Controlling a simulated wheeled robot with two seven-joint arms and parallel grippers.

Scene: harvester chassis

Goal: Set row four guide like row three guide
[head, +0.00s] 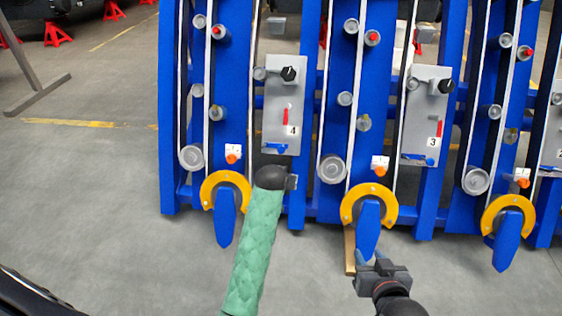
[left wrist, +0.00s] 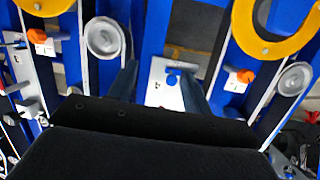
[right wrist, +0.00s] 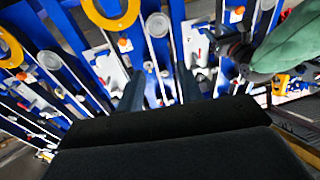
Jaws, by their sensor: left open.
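The row four panel (head: 280,130) is grey, with a black knob, a red lever (head: 285,115) and a blue piece (head: 277,148) at its bottom. The row three panel (head: 424,110) has the same parts, including a blue piece (head: 417,157). I cannot tell their exact settings apart. My left gripper is mostly hidden by its green-sleeved arm in the head view. In the left wrist view its open fingers (left wrist: 163,90) frame a white panel's lower end with a blue piece (left wrist: 172,80). My right gripper (head: 370,257) is open and empty, in front of row three's blue snout (head: 367,228).
Yellow arcs (head: 225,180) and blue snouts stand along the front of the rows. Orange knobs (head: 232,158) sit on white tags beside the panels. Grey rollers (head: 332,169) flank the panels. Open grey floor lies in front and to the left.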

